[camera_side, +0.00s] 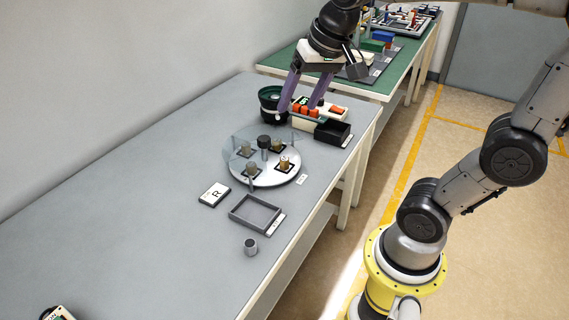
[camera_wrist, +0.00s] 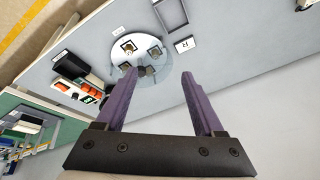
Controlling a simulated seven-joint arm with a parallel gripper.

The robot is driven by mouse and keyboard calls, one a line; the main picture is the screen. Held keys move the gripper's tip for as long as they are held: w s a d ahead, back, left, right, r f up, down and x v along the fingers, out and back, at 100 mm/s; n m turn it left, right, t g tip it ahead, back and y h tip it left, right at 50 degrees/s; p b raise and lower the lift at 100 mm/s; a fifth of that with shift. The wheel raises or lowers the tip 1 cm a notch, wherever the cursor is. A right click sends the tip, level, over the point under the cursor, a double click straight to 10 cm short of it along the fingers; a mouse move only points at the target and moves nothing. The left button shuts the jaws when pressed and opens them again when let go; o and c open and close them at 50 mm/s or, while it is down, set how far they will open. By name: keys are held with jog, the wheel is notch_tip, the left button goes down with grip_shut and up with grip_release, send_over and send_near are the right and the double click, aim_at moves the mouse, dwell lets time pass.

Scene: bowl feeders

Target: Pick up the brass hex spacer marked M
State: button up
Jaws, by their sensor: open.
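A white round plate (camera_side: 262,181) carries several small spacers on dark square pads. The spacer at its right (camera_side: 283,163) is brassy with a pale top; it also shows in the wrist view (camera_wrist: 128,47). Others stand at the back (camera_side: 278,147), left (camera_side: 246,150) and front (camera_side: 249,170); they look tan to grey-brown. The marks are too small to read, so I cannot tell which is M. My gripper (camera_side: 297,108) is open and empty, above and beyond the plate; its two purple fingers show apart in the wrist view (camera_wrist: 160,73).
A dark-topped post (camera_side: 264,143) rises mid-plate, and a clear guard (camera_side: 232,148) stands along its left. Behind are a dark round bowl (camera_side: 270,104), orange parts (camera_side: 304,109) and a black box (camera_side: 332,132). An R card (camera_side: 214,194), grey tray (camera_side: 254,213) and grey cylinder (camera_side: 250,246) lie nearer.

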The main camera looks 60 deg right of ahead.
jog(key=w+d+f+m+g, duration=0.1)
jog(key=w+d+f+m, duration=0.1)
jog(key=w+d+f, duration=0.3)
jog(key=m+g, duration=0.3)
send_over(284, 159)
notch_tip(284, 159, down, 9)
jog(key=shift+y, duration=0.3)
jog(key=f, duration=0.7)
jog(key=shift+s+f, duration=0.4)
jog(key=shift+w+d+f, duration=0.1)
jog(key=shift+w+f, duration=0.1)
jog(key=shift+f, duration=1.3)
jog(key=shift+w+f, duration=0.15)
jog(key=shift+f, duration=1.35)
grip_shut()
